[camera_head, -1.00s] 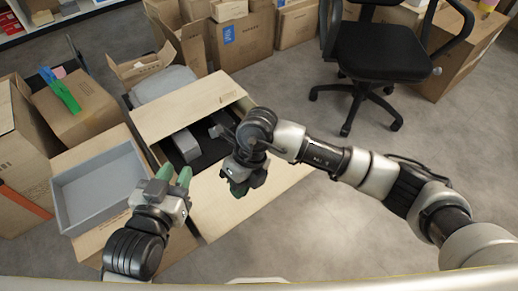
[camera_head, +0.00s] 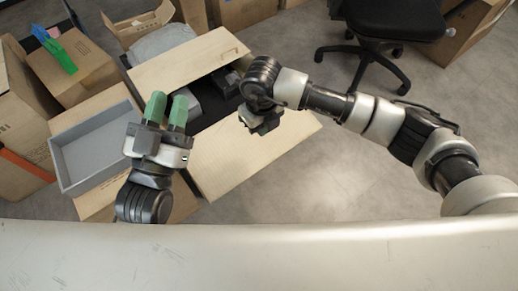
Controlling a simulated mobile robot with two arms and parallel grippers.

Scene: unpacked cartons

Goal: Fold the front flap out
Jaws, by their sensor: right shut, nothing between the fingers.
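The open carton stands in the middle of the head view, with a dark interior and grey items (camera_head: 207,98) inside. Its front flap (camera_head: 240,158) lies folded outward on the near side, sloping toward me. Its back flap (camera_head: 188,62) spans the far part of the opening. My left gripper (camera_head: 167,110) has green fingertips with a gap between them. It is over the carton's left edge, with nothing seen between the fingers. My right gripper (camera_head: 264,126) is shut and empty, above the far right part of the front flap; its wrist partly hides the opening.
A grey tray (camera_head: 62,158) sits on a carton at the left. A carton with green and blue items (camera_head: 58,52) is beyond it. More cartons line the back. An office chair (camera_head: 392,22) stands at the back right. The floor (camera_head: 300,185) right of the flap is clear.

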